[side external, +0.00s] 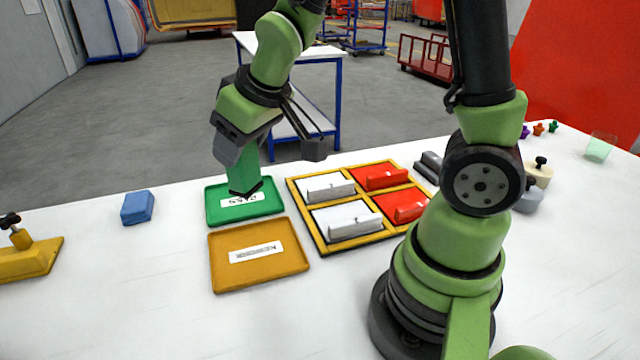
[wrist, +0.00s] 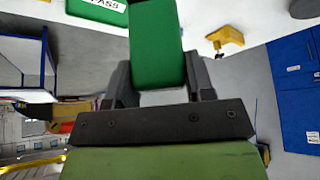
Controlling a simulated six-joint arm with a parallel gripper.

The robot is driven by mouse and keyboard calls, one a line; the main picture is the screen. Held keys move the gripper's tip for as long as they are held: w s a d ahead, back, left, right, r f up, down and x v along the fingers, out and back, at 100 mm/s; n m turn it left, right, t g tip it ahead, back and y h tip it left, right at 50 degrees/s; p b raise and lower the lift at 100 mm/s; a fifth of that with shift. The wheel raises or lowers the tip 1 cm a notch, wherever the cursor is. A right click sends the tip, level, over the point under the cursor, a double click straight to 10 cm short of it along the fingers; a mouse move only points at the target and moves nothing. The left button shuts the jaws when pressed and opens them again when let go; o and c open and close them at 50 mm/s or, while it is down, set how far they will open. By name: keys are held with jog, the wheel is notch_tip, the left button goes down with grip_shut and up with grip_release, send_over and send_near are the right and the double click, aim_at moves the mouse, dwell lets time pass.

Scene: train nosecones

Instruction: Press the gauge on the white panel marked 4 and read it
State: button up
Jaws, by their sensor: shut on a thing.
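My gripper (side external: 238,150) is shut on a green block (side external: 245,171) with a dark lower end. The block is upright, over the green PASS tray (side external: 215,206); I cannot tell whether its tip touches the tray. In the wrist view the green block (wrist: 155,45) sits between both fingers. Two white panels, one at the back (side external: 312,184) and one at the front (side external: 325,217), fill the left half of a yellow-edged frame (side external: 303,213) right of my gripper. Each carries a raised white bar. No number 4 is readable, and I cannot tell whether the block is the gauge.
Two red panels (side external: 380,178) fill the frame's right half. An orange tray (side external: 230,274) with a white label lies in front of the green one. A blue block (side external: 138,208) and a yellow piece with a black knob (side external: 30,258) are at left. White table between them is clear.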

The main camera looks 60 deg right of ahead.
jog(key=s+d+f, duration=0.1)
jog(key=d+f, duration=0.3)
jog(key=d, duration=0.9)
jog(key=d+f, duration=0.3)
jog(key=d, duration=1)
jog(key=shift+s+f, duration=0.1)
jog(key=shift+f, duration=3)
jog(key=shift+f, duration=0.6)
jog(key=shift+r, duration=0.1)
notch_tip(320, 180, up, 7)
jog(key=shift+a, duration=0.1)
